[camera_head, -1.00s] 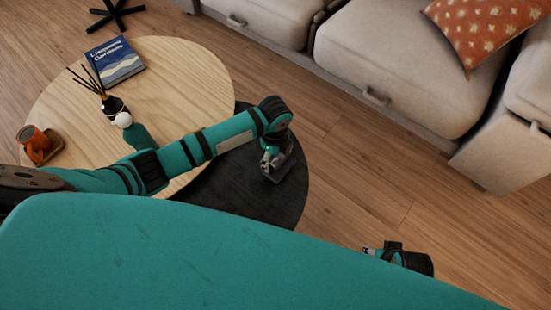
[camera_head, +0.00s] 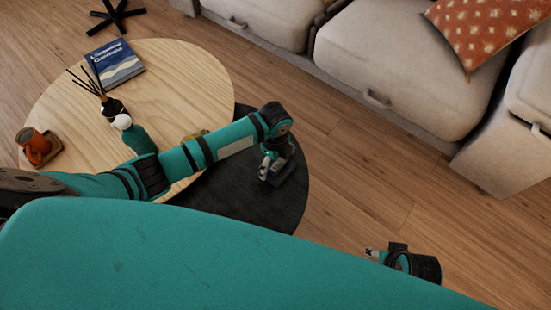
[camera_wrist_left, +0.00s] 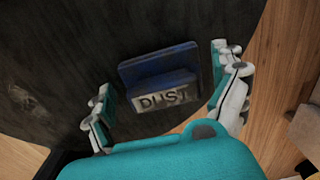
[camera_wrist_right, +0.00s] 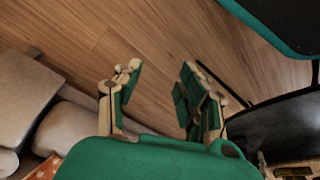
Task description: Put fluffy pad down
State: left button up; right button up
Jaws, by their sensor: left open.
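The pad is a blue block with a pale label reading DUST (camera_wrist_left: 158,72), lying on the dark round table (camera_wrist_left: 60,55) in the left wrist view. My left gripper (camera_wrist_left: 163,78) is open, with one finger on each side of the pad and visible gaps between. In the head view the left gripper (camera_head: 268,170) is low over the dark table, and the pad (camera_head: 284,172) shows as a dark shape beside it. My right gripper (camera_wrist_right: 155,85) is open and empty above the wooden floor; it also shows in the head view (camera_head: 372,252).
A yellowish object (camera_head: 194,135) shows partly behind my left arm. A beige sofa (camera_head: 400,60) stands at the back right.

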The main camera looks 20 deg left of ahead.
pick_arm(q)
jog(key=shift+r, duration=0.2)
notch_tip(320, 180, up, 12)
jog(key=p, duration=0.3)
jog(key=shift+p, duration=0.3)
pick_arm(e)
jog(key=s+f, duration=0.3)
jog(key=f, duration=0.9)
jog(key=shift+d+g, duration=0.15)
jog(key=shift+g, duration=0.15)
pick_arm(q)
jog(key=shift+s+f, duration=0.1)
